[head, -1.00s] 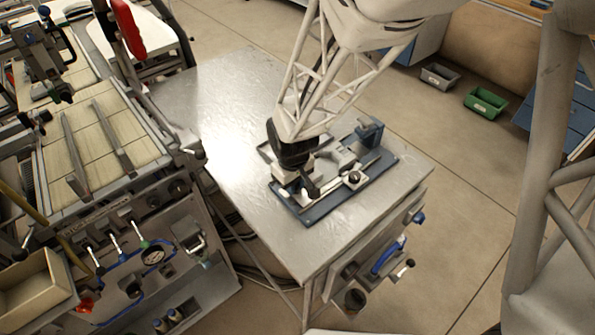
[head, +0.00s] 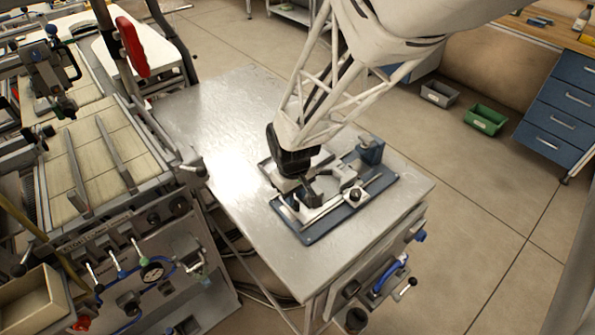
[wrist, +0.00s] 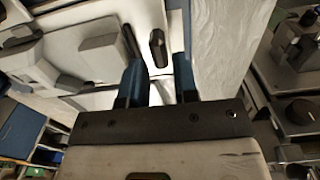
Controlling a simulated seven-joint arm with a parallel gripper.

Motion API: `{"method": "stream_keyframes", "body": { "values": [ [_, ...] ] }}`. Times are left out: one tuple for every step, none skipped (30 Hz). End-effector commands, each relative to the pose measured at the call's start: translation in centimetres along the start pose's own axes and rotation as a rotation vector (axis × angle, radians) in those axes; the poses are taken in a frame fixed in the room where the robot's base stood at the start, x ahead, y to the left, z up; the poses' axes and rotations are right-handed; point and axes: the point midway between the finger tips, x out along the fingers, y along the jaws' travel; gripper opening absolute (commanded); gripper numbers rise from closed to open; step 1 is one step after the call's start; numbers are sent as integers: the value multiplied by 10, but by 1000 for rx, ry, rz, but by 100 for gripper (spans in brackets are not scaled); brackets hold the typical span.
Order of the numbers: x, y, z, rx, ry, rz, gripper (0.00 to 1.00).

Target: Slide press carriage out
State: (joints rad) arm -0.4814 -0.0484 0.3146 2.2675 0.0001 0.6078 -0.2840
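The press fixture sits on a dark blue base plate (head: 379,188) on a metal table. It has pale metal blocks, a rail, a dark round knob (head: 355,194) and a blue block (head: 370,149) at its back right. Which block is the carriage I cannot tell. My gripper (head: 303,187) is low over the left part of the fixture and hides some of it. In the wrist view my gripper's two blue fingers (wrist: 159,88) are apart, with a gap between them. A dark upright handle (wrist: 157,47) shows beyond the gap. Contact with it is not visible.
The table top (head: 225,120) is clear left of and behind the fixture. A tiled machine bench (head: 100,165) with levers and a red handle (head: 132,47) stands left. A green bin (head: 486,119) and a grey bin (head: 439,93) lie on the floor to the right.

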Motion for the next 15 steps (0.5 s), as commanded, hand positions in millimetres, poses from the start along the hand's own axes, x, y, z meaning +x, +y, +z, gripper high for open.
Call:
{"method": "stream_keyframes", "body": {
  "values": [
    [-7, 0, 0, 0, 3, 1, 28],
    [-11, 0, 0, 0, 3, 1, 28],
    [-15, 0, 0, 0, 2, 1, 28],
    [-19, 0, 0, 0, 1, 0, 28],
    [-22, 0, 0, 0, 2, 1, 28],
    [-27, 0, 0, 0, 3, 1, 28],
    [-30, 0, 0, 0, 2, 1, 28],
    [-32, 0, 0, 0, 2, 0, 28],
    [-36, 0, 0, 0, 1, 0, 28],
    [-38, 0, 0, 0, 1, 0, 28],
    [-39, 0, 0, 0, 1, 0, 28],
    [-41, 0, 0, 0, 1, 0, 28],
    [-42, 0, 0, 0, 1, 0, 28],
    [-43, 0, 0, 0, 1, 0, 28],
    [-44, 0, 0, 0, 0, 0, 28]
  ]
}}
